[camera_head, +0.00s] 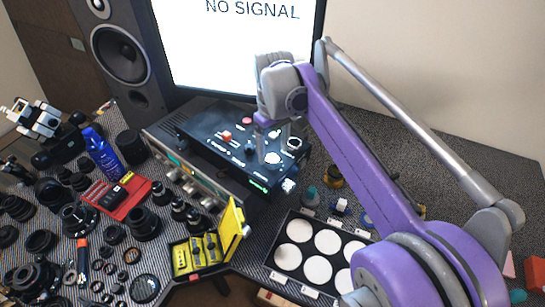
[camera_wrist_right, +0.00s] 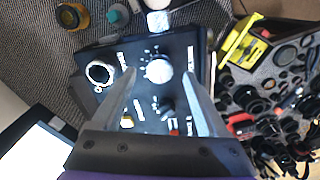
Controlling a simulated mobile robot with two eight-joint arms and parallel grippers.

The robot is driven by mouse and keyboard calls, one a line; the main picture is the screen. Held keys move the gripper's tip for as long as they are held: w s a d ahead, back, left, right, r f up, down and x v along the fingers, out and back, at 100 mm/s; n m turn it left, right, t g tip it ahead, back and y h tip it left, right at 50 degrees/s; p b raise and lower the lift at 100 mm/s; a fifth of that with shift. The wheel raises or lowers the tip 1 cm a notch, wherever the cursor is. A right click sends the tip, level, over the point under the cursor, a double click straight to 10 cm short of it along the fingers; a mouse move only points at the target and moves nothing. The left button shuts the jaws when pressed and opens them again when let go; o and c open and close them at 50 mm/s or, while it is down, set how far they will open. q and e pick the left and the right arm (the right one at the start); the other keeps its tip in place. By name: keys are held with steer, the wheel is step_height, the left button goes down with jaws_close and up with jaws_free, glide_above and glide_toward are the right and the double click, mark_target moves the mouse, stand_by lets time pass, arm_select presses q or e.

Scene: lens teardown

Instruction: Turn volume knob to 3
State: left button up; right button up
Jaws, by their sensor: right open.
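The black control box (camera_head: 215,137) stands on the table below the monitor, with several knobs and a red button on its top. The white round volume knob (camera_wrist_right: 158,70) has tick marks around it in the right wrist view; in the head view the white knob (camera_head: 273,158) is partly covered by my gripper. My right gripper (camera_wrist_right: 158,76) is open, with one finger on each side of the knob and a visible gap to it. It comes down over the box in the head view (camera_head: 270,145). The knob's exact setting is too small to read. My left gripper is not in view.
A silver unit with knobs (camera_head: 190,180) stands beside the box. A yellow case (camera_head: 205,250), a red tray (camera_head: 117,196) and many black lens parts crowd the left. A tray of white discs (camera_head: 288,257) lies in front. The monitor (camera_head: 238,50) stands behind.

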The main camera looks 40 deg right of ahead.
mark_target(273, 159)
steer(key=shift+f, duration=1.65)
jaws_close()
